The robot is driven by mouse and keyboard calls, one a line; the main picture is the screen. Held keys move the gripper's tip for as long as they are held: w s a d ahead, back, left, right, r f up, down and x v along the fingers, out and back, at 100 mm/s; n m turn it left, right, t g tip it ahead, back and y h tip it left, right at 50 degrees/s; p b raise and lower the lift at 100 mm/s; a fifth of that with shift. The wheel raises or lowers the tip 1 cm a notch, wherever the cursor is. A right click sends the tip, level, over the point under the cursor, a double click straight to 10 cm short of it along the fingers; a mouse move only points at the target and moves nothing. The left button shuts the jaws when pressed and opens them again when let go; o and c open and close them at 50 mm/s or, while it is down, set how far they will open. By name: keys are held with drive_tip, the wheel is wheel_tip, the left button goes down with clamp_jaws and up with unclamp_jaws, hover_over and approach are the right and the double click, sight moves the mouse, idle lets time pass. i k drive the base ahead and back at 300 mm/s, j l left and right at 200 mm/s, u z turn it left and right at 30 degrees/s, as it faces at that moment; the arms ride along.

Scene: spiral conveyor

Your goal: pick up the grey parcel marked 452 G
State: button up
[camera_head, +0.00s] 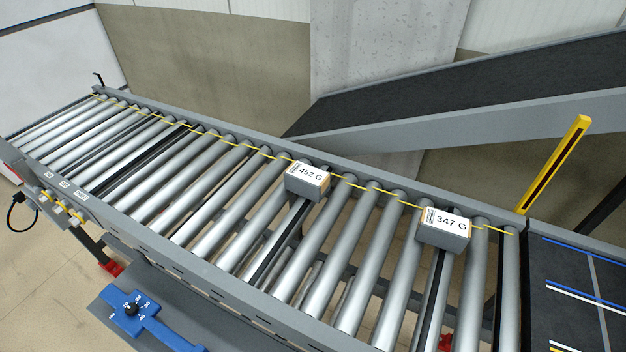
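The grey parcel marked 452 G (308,181) sits on the roller conveyor (205,262), near its far side and around the middle of the picture. Its top carries a white label with the text facing up. A second grey parcel marked 347 G (444,230) sits further right on the same rollers, apart from the first. My gripper is not in view.
A yellow line runs along the far side of the rollers. A yellow post (553,165) stands at the right. A dark sloping belt (480,92) rises behind. A black surface with coloured stripes (580,290) adjoins at right. A blue fixture (133,308) lies in front.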

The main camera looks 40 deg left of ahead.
sight(312, 183)
drive_tip(key=u, duration=1.2)
